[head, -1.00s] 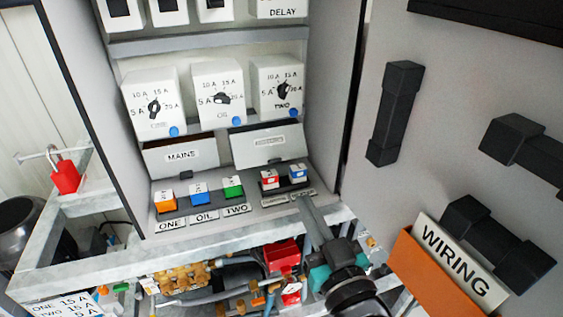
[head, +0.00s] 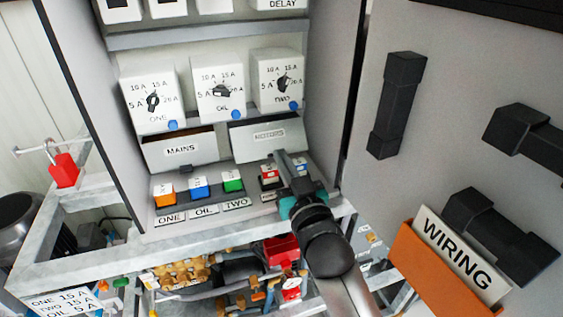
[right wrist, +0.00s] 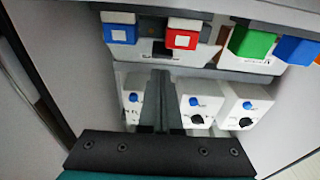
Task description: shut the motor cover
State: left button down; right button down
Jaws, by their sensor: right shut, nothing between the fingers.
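The motor cover (head: 243,147), a pale flap labelled MOTORS, is on the right below the dials in the head view. It leans outward at the top, with a narrow dark gap along its upper edge. My right gripper (head: 281,160) is shut and empty, its fingertips over the cover's lower edge in the head view. I cannot tell whether they touch it. In the right wrist view the closed fingers (right wrist: 161,82) stand side by side and hide part of the cover area. My left gripper is not in view.
The MAINS cover (head: 180,150) is left of it, with a brown gap above. White dial boxes (head: 220,88) stand above. Coloured buttons (head: 200,187) sit on the ledge below, two near my gripper. The door with black handles (head: 397,105) and a WIRING holder (head: 440,270) is right.

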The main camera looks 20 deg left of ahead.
jog(key=shift+w+a+f, duration=0.25)
jog(key=shift+w+f, duration=0.1)
jog(key=shift+w+a+f, duration=0.15)
jog(key=shift+w+f, duration=0.1)
jog(key=shift+f, duration=0.35)
jog(key=shift+r, duration=0.1)
